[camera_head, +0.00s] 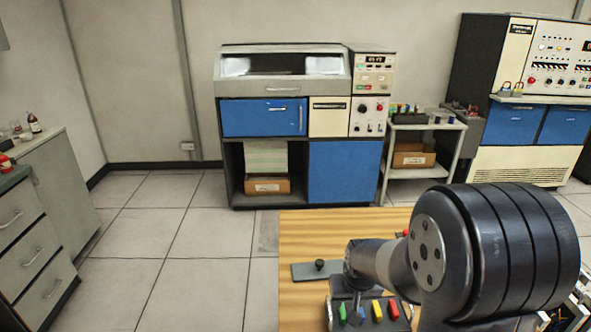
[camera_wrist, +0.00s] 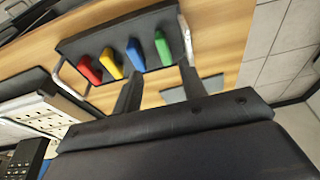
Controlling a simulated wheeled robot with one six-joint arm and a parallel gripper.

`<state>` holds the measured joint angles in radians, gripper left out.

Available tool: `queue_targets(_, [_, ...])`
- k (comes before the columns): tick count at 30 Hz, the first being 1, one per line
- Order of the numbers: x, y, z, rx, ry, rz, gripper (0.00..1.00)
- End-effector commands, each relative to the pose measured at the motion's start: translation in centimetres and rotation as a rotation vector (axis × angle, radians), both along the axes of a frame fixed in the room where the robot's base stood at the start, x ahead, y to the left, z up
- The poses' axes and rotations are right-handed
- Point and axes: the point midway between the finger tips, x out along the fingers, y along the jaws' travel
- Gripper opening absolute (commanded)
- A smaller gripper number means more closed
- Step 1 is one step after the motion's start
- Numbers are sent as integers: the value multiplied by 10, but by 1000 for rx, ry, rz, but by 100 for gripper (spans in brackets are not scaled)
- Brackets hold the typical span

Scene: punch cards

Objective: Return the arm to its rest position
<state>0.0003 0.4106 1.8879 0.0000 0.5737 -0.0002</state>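My arm reaches in from the right of the head view, over a wooden table (camera_head: 310,232). Its large dark joint fills the lower right, and my gripper's fingers cannot be made out there. In the wrist view my gripper (camera_wrist: 158,88) has two dark fingers standing apart, with nothing visible between them. Beyond the fingers lies a dark rack with metal handles, holding a red piece (camera_wrist: 89,70), a yellow piece (camera_wrist: 111,63), a blue piece (camera_wrist: 135,54) and a green piece (camera_wrist: 162,48).
A blue and grey machine (camera_head: 345,170) and a small trolley (camera_head: 449,126) stand at the back. Drawers (camera_head: 32,254) stand at left. The tiled floor between is clear.

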Motion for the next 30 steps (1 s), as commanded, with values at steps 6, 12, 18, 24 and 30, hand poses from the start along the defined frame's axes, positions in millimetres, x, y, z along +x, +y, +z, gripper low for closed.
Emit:
queue_targets(6, [8,0,-31,0,4,0,40])
queue_targets(12, [14,0,-56,0,4,0,40])
queue_targets(18, [19,0,-71,0,1,0,40])
queue_targets(24, [20,0,-68,0,-1,0,40])
queue_targets(30, [20,0,-69,0,-1,0,40])
